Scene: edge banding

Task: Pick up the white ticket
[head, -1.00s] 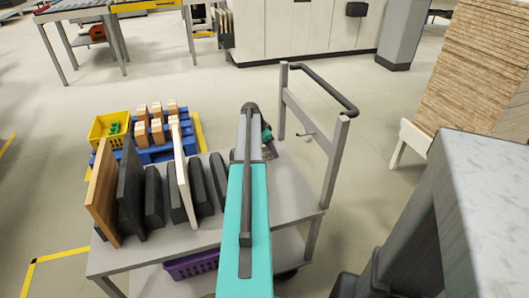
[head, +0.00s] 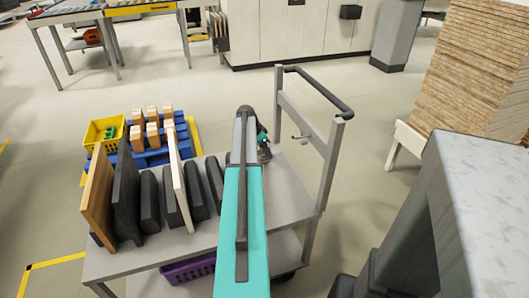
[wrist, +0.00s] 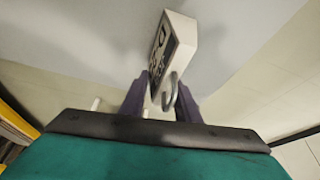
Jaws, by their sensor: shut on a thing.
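In the wrist view, a white ticket (wrist: 182,45) with a dark printed label stands tilted just beyond my gripper (wrist: 160,98). Its lower end runs down between the two dark purple fingers, which are closed on it. A thin grey ring or hook shows beside it, between the fingers. In the head view my own teal arm covers the ticket, and the gripper's tips cannot be made out there.
A grey cart (head: 285,190) is under my arm, with upright wooden, dark and white boards on its left and a tall handle (head: 325,165) at right. A blue pallet with wooden blocks and a yellow crate (head: 104,131) stand behind. A marble-topped block (head: 485,190) is at right.

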